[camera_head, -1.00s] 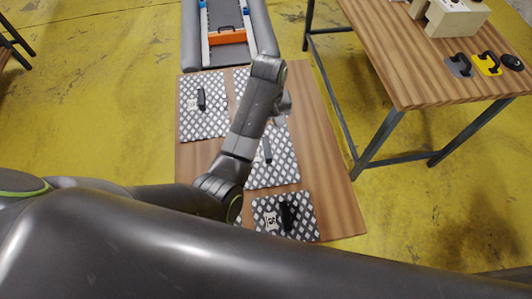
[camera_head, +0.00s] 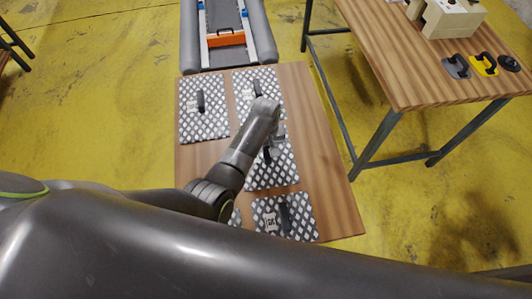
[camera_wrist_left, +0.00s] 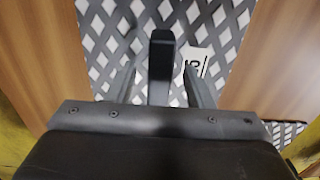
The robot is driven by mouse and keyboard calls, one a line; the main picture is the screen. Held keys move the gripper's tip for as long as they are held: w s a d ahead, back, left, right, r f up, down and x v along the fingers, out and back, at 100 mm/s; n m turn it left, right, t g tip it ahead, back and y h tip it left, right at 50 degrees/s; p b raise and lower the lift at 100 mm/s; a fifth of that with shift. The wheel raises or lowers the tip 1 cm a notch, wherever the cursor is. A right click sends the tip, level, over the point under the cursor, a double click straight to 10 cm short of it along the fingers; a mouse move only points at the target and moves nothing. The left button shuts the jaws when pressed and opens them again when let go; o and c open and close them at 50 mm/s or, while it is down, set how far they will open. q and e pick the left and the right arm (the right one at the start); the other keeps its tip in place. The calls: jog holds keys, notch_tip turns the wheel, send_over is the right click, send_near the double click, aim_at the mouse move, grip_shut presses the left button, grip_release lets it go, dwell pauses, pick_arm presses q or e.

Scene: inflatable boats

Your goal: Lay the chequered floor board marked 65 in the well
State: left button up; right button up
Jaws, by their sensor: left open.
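A chequered floor board (camera_head: 262,181) with a black handle lies on the wooden panel, under my left gripper (camera_head: 272,146). In the left wrist view the chequered board (camera_wrist_left: 225,22) fills the middle, and its black handle (camera_wrist_left: 161,62) stands between the open fingers of my left gripper (camera_wrist_left: 160,82). The white label (camera_wrist_left: 197,62) beside the handle is partly hidden by a finger, so its number cannot be read for sure. The boat's well (camera_head: 224,15) lies between grey tubes (camera_head: 262,40) at the top. My right gripper is not in view.
Other chequered boards lie at the upper left (camera_head: 213,122), upper middle (camera_head: 270,84) and front (camera_head: 301,220) of the wooden panel (camera_head: 325,190). An orange crosspiece (camera_head: 226,40) spans the boat. A wooden table (camera_head: 400,60) with hand tools stands at the right.

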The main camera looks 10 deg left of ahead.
pick_arm(q)
jog(key=shift+f, duration=0.2)
grip_shut()
jog(key=shift+w+r, duration=0.1)
